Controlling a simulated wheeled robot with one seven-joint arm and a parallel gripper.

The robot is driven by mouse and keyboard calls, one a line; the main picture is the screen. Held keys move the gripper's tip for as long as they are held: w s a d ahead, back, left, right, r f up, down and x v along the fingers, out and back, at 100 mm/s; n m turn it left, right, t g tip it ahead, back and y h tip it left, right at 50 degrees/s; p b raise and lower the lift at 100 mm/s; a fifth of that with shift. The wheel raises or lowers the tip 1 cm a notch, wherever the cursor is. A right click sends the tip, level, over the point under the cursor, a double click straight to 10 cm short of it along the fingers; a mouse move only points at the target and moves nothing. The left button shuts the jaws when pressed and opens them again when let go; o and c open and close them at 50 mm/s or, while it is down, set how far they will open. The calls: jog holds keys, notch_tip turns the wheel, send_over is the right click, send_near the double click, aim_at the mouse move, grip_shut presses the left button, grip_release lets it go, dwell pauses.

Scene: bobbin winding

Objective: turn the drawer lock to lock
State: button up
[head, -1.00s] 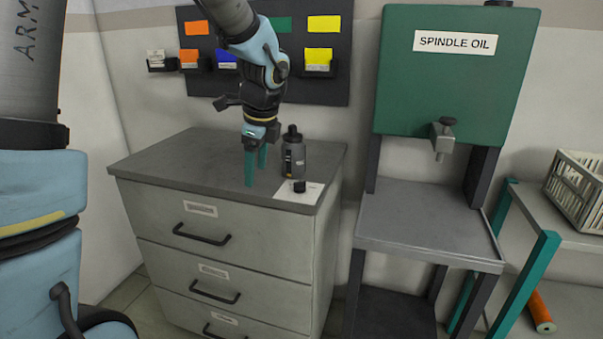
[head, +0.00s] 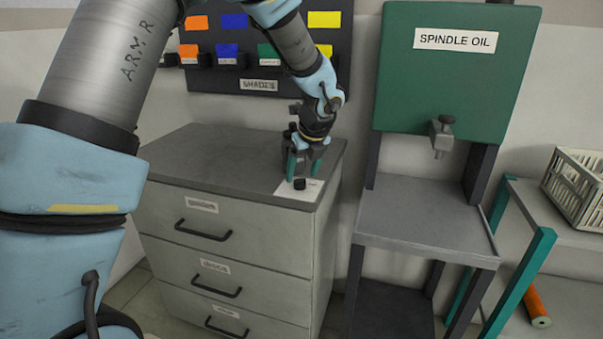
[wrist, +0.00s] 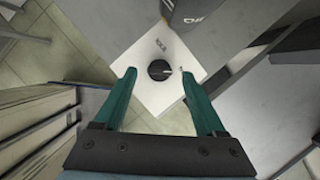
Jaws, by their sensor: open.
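The drawer lock is a round black knob (head: 300,184) on a white plate (head: 285,191) at the front right corner of the cabinet top. In the wrist view the knob (wrist: 159,70) has a pale pointer mark aimed to the right, and the plate (wrist: 147,48) carries small lettering I cannot read surely. My gripper (head: 303,175) is just above and behind the knob. In the wrist view its teal fingers are open, one on each side of the knob and apart from it.
The grey drawer cabinet (head: 227,270) has several handled drawers, all shut. A dark bottle (wrist: 190,10) stands close behind the plate. To the right is the green spindle oil tank (head: 455,85) above a grey shelf (head: 425,222). A shade board (head: 255,60) hangs behind.

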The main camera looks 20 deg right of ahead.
jog(key=shift+w+f, duration=0.3)
jog(key=shift+f, duration=0.3)
grip_shut()
